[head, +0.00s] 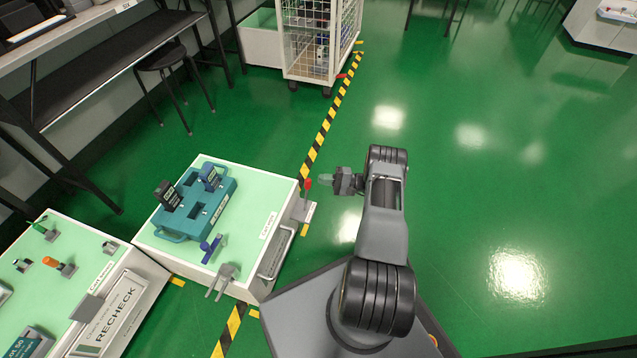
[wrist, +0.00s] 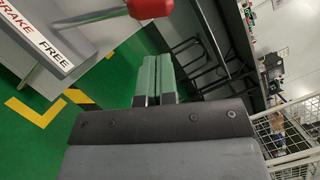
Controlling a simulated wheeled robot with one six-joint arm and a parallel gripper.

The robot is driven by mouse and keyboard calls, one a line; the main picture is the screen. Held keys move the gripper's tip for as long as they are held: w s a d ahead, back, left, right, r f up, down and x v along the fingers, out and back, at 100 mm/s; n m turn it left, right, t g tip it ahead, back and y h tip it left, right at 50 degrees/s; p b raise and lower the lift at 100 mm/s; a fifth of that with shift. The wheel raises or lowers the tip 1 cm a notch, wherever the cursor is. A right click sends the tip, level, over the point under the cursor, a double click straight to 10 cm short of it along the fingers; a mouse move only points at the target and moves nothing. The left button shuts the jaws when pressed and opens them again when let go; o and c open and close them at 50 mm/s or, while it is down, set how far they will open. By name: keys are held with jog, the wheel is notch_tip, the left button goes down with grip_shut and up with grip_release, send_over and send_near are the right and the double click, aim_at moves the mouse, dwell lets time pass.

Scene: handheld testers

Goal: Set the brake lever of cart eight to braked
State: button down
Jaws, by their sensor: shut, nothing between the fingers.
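Cart eight appears to be the low cart with a mint-green top (head: 230,260); its small label is hard to read. Its brake lever (head: 308,184) has a red ball knob and stands at the cart's right corner. In the wrist view the red knob (wrist: 150,7) is at the top edge, with its grey rod running left past a plate (wrist: 45,35) marked BRAKE and FREE. I cannot tell which mark the lever is set to. My gripper (head: 322,179) is shut and empty, just right of the knob. Its green fingertips (wrist: 155,75) show together in the wrist view, apart from the knob.
A blue tray (head: 205,200) with dark testers sits on the cart. Another cart with a RECHECK sign (head: 122,308) stands at the left. A wire cage trolley (head: 318,45) and a black stool (head: 165,58) are behind. Green floor at the right is clear.

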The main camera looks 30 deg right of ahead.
aim_at(306, 195)
jog(key=shift+s+a+r, duration=0.2)
jog(key=shift+a, duration=0.3)
jog(key=shift+s+a+r, duration=0.15)
jog(key=shift+a+r, duration=0.1)
jog(key=shift+a, duration=0.25)
jog(key=shift+s+a+r, duration=0.2)
jog(key=shift+a, duration=0.3)
